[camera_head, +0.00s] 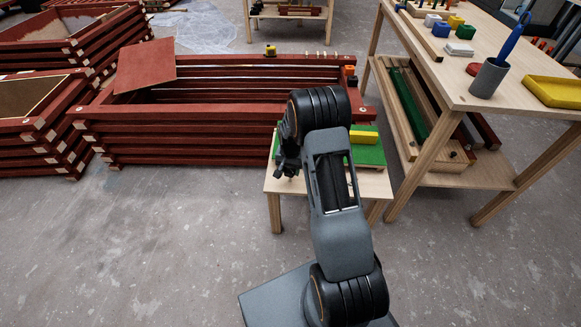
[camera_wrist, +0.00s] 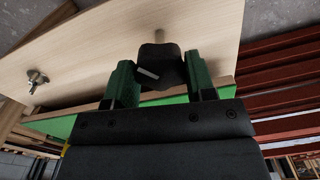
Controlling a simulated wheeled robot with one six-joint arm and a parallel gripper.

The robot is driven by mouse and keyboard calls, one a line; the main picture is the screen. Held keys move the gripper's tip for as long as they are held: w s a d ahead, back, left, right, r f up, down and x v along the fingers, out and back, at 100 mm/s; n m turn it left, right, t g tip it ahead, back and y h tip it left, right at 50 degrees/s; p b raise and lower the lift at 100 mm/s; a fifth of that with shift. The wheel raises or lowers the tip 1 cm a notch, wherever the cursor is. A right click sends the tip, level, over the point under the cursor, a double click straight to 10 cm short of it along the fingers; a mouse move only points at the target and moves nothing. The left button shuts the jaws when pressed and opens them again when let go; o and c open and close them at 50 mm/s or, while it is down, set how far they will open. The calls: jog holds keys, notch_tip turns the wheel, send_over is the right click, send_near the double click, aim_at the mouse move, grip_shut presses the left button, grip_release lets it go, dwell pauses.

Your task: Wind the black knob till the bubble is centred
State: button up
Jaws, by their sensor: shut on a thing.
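The black knob (camera_wrist: 165,62) shows in the wrist view on a pale wooden rod, with a small white mark on its side. My gripper (camera_wrist: 160,76) has its two green fingers on either side of the knob and is shut on it. In the head view my gripper (camera_head: 288,165) is a dark shape at the left edge of a small wooden table (camera_head: 282,186), and the knob is hidden there. A yellow bar (camera_head: 364,137) lies on the green top (camera_head: 370,155) of that table, partly behind my arm. I cannot make out a bubble in either view.
A metal wing nut (camera_wrist: 37,78) sits on the pale board in the wrist view. Stacked red battens (camera_head: 220,115) stand behind the small table. A workbench (camera_head: 440,85) with a pen cup (camera_head: 488,79) and yellow tray (camera_head: 553,92) is at right. The floor at front left is clear.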

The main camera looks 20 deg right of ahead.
aim_at(290, 169)
jog(key=shift+s+n+p, duration=0.1)
jog(key=shift+n+p, duration=0.2)
jog(key=shift+n, duration=0.9)
jog(key=shift+f, duration=0.1)
jog(key=o, duration=0.9)
notch_tip(290, 169, up, 14)
jog(key=p, duration=0.4)
